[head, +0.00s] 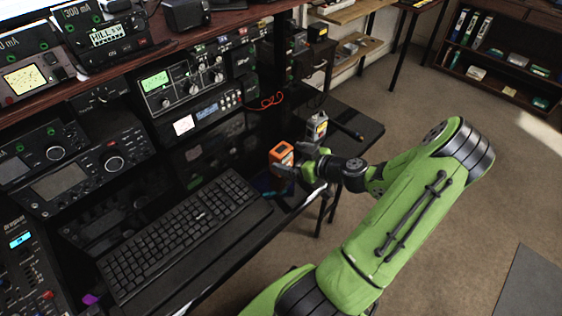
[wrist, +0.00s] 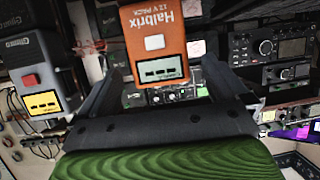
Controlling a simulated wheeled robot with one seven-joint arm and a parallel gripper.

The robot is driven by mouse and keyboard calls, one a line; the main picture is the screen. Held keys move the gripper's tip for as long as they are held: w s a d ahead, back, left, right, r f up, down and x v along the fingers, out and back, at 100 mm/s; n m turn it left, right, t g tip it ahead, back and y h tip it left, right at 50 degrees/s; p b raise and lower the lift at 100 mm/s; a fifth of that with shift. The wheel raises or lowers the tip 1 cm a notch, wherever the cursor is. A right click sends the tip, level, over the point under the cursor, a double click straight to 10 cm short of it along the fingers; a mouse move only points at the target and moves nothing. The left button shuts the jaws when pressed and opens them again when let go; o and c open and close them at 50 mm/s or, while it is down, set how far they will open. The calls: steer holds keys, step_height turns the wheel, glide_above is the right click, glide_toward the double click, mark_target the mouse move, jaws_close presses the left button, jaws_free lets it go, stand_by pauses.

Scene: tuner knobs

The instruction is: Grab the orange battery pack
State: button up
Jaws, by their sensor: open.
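The orange battery pack (head: 281,153) stands on the black desk just past the right end of the keyboard. My gripper (head: 296,168) is close beside the pack in the head view. In the wrist view the fingers of my gripper (wrist: 165,72) are spread apart, with the pack in the gap or just beyond it; I cannot tell which. The pack's lower part is partly hidden by my gripper in the head view.
A grey pack (head: 317,126) with a red button in the wrist view (wrist: 42,75) stands close to the orange one. A black keyboard (head: 180,235) lies to the left. Radio racks (head: 190,95) line the back. The desk edge is near my arm.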

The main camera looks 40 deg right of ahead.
mark_target(277, 153)
steer(key=b+x, duration=0.1)
steer(key=x, duration=0.5)
steer(key=shift+w, duration=0.15)
steer(key=shift+r, duration=0.1)
steer(key=c, duration=1.3)
